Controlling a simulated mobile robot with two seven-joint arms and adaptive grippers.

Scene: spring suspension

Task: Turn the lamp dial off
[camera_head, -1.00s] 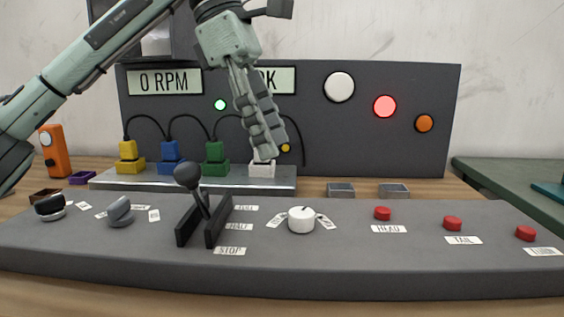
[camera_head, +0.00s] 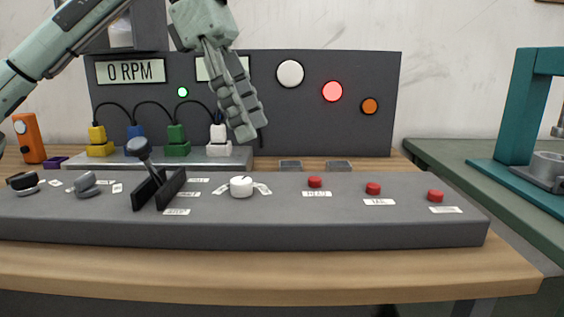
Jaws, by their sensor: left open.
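A white round dial (camera_head: 241,187) sits on the grey control console (camera_head: 330,233), with small paper labels on both sides of it. Which setting it points to is too small to read. My left gripper (camera_head: 248,132) hangs from the upper left, above and behind the dial, apart from it and in front of the dark panel. Its fingers point down and hold nothing that I can see. On the dark panel (camera_head: 370,140), a white round lamp (camera_head: 290,73), a lit red lamp (camera_head: 333,91) and an orange lamp (camera_head: 370,106) stand in a row. My right gripper is not in view.
Coloured plugs (camera_head: 176,138) sit on a metal strip behind. A teal press (camera_head: 530,110) stands far right. Space directly above the dial is clear.

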